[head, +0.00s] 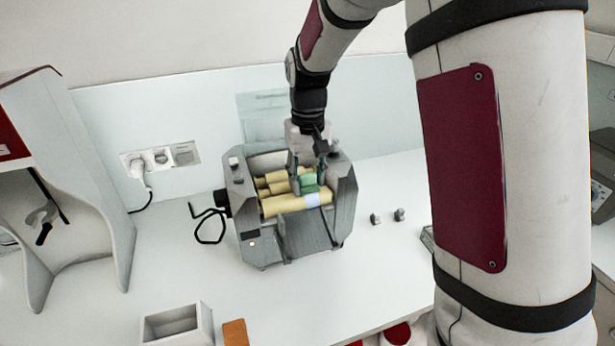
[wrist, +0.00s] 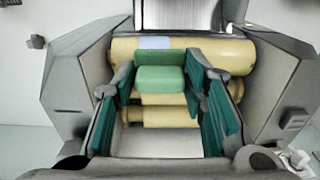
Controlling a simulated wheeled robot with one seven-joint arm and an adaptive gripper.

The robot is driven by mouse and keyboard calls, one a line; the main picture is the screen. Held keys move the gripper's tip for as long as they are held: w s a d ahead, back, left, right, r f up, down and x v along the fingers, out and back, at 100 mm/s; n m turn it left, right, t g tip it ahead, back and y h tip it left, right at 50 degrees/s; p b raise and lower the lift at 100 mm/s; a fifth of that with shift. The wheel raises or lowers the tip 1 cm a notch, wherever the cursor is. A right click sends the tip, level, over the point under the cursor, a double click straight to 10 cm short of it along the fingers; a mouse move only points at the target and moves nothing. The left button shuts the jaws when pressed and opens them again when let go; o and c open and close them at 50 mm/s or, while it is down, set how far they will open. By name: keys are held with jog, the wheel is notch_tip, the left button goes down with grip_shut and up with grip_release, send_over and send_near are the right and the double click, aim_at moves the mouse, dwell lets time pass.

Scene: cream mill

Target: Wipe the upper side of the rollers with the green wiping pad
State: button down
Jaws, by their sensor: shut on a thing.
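The mill (head: 315,238) is a grey machine on the white counter, with several yellowish rollers (head: 285,204) lying side by side in its open top. The rollers also show in the wrist view (wrist: 215,53). My gripper (wrist: 160,76) points down into the opening and is shut on the green wiping pad (wrist: 160,80), which sits between its teal-lined fingers. In the head view the pad (head: 309,184) is over the rollers, just behind the front one. Whether it touches them I cannot tell. A pale blue patch (head: 313,199) shows on the front roller. My fingers hide part of the rollers.
The mill's raised grey side walls (wrist: 72,75) flank my gripper closely. A black crank handle (head: 207,225) sticks out at left. A grey open box (head: 178,326) and an orange block (head: 235,333) stand in front. Two small grey pieces (head: 398,214) lie to the right.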

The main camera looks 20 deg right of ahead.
jog(key=shift+f, duration=0.5)
jog(key=shift+w+r+b, duration=0.1)
jog(key=shift+w+b, duration=0.65)
jog(key=shift+w, duration=0.55)
jog(key=shift+s+p, duration=0.85)
jog(key=shift+s, duration=0.55)
jog(key=shift+w+f+b, duration=0.15)
jog(key=shift+w+b, duration=0.3)
jog(key=shift+w, duration=0.25)
jog(key=shift+w+f+b, duration=0.15)
jog(key=shift+w+b, duration=0.25)
jog(key=shift+w, duration=0.25)
jog(key=shift+s+r+p, duration=0.1)
jog(key=shift+s+p, duration=0.8)
jog(key=shift+s, duration=0.55)
